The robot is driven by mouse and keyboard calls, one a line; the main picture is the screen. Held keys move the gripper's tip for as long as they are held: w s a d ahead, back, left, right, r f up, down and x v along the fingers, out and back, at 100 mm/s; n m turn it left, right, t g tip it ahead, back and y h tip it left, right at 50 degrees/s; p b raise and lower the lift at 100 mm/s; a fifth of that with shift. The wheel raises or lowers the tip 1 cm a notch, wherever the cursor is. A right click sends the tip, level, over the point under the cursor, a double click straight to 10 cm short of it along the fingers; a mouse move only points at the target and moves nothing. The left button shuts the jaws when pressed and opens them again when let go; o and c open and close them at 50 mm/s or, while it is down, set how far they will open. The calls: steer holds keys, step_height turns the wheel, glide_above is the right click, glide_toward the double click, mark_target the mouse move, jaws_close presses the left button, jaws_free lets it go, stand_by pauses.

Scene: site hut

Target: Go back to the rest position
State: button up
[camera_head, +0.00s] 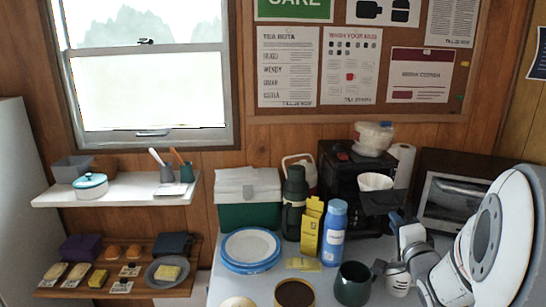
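My white arm (490,240) fills the right side of the head view, with a large round joint near the camera. It reaches down and left over the counter. The end with my gripper (396,262) is by the right side of a dark green mug (353,284). My own links partly hide it, and I cannot make out its fingers or anything between them. I cannot tell whether it touches the mug.
The counter holds a blue-rimmed plate stack (250,248), a green-and-white cool box (248,198), a dark flask (294,200), a yellow carton (312,226), a blue bottle (333,232), a coffee machine (350,178) and a microwave (452,198). Two shelves are at left.

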steer(key=s+a+r+n+g+p, duration=0.2)
steer(key=s+a+n+g+p, duration=0.3)
steer(key=s, duration=0.6)
steer(key=s+a+r+n+g+y+p, duration=0.1)
steer(key=s+a+n+g+p, duration=0.4)
steer(key=s+a+n+g, duration=0.5)
steer(key=shift+s+a+r+n+p, duration=0.35)
steer(key=shift+s+a+r, duration=0.4)
steer(key=shift+a, duration=0.35)
